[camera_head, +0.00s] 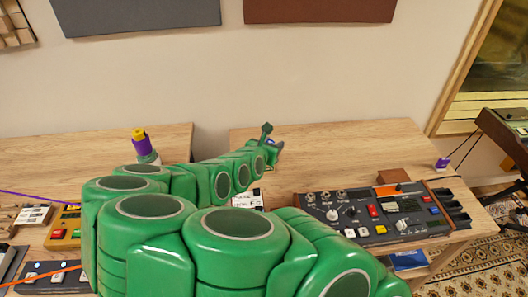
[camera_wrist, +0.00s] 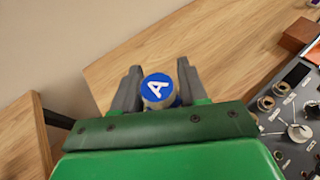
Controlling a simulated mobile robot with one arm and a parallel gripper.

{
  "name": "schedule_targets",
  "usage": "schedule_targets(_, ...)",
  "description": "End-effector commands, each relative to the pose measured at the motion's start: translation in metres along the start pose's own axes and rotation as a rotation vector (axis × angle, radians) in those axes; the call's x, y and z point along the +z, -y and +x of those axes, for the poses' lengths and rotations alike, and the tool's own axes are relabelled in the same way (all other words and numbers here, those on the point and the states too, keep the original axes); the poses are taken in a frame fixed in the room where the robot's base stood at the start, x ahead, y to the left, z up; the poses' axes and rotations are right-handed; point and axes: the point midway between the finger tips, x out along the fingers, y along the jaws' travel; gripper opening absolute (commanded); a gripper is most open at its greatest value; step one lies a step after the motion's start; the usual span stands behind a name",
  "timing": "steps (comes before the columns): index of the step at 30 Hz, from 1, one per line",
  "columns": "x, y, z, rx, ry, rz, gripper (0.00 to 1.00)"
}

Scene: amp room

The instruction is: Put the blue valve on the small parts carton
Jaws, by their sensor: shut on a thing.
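The blue valve (camera_wrist: 158,88) has a round blue cap with a white letter A. In the wrist view it sits between the two grey fingers of my gripper (camera_wrist: 157,82), which is shut on it. In the head view my gripper (camera_head: 271,140) is over the back of the right-hand desk, and only a small bluish bit shows between its fingers. A small white box with dark lettering (camera_head: 247,201) stands on that desk, partly hidden by my green arm; I cannot tell for sure whether it is the small parts carton.
A control panel with knobs and buttons (camera_head: 380,213) fills the right desk's front. A brown block (camera_head: 394,176) lies behind it. A purple-and-white item (camera_head: 441,163) stands near the right edge. A gap separates the two desks. The right desk's back is mostly clear.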

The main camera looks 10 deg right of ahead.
Motion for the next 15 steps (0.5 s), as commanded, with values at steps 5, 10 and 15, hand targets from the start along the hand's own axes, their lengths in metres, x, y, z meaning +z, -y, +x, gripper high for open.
schedule_targets(5,-0.003,-0.011,0.016,0.003,-0.001,0.0,0.12)
schedule_targets(10,-0.005,-0.019,0.031,0.001,-0.003,0.0,0.12)
schedule_targets(15,-0.007,-0.029,0.047,0.001,-0.003,0.0,0.12)
